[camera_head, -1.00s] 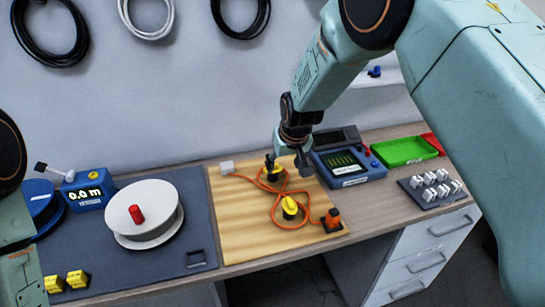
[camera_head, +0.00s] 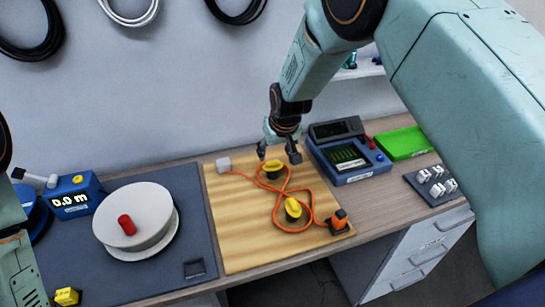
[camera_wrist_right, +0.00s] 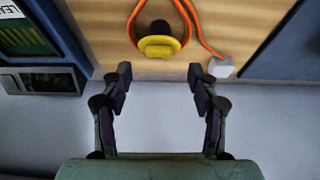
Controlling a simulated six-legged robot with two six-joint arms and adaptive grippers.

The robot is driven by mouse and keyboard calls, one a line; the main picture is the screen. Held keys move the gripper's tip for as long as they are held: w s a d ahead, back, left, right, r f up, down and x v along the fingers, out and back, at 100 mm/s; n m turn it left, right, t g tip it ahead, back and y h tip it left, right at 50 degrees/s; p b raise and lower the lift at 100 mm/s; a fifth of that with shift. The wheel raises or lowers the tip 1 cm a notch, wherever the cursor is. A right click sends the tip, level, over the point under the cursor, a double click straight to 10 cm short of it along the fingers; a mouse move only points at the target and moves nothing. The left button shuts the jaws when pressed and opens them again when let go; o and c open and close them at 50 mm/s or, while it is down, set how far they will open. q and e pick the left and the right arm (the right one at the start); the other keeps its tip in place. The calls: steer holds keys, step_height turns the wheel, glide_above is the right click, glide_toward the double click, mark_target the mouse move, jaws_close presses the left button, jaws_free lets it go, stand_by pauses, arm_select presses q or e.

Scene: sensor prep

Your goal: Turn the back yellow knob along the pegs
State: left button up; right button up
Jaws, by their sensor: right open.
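The back yellow knob (camera_head: 271,166) sits on a dark base on the wooden board (camera_head: 237,235), inside an orange cable loop (camera_head: 309,193). In the right wrist view the knob (camera_wrist_right: 160,47) is ahead of the fingertips, its long side running across the picture. My right gripper (camera_head: 279,156) is open just above and behind this knob. In its wrist view the fingers (camera_wrist_right: 160,75) stand apart with nothing between them, one to each side of the knob's line. The front yellow knob (camera_head: 293,207) is nearer the board's front edge. My left gripper is out of view.
An orange plug-like piece (camera_head: 338,221) stands at the board's right front, and a white block (camera_head: 223,164) at its back left. A blue meter (camera_head: 349,160) stands close right of my right gripper. A white reel (camera_head: 135,218) is on the dark mat at left.

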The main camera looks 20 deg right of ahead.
mark_target(273, 161)
steer(key=shift+w+d+f, duration=0.1)
steer(key=shift+d+f, duration=0.05)
steer(key=shift+f, duration=0.45)
steer(key=shift+d+f, duration=0.1)
steer(key=shift+f, duration=0.45)
steer(key=w+f, duration=0.2)
steer(key=shift+a+f, duration=0.3)
steer(key=shift+f, duration=0.05)
steer(key=shift+s+d+r, duration=0.2)
steer(key=shift+s+r, duration=0.05)
steer(key=shift+s, duration=0.15)
steer(key=shift+c, duration=0.8)
steer(key=shift+w+a+f, duration=0.15)
steer(key=shift+w+f, duration=0.05)
steer(key=shift+w, duration=0.15)
steer(key=c, duration=0.4)
steer(key=shift+s, duration=0.1)
steer(key=c, duration=0.6)
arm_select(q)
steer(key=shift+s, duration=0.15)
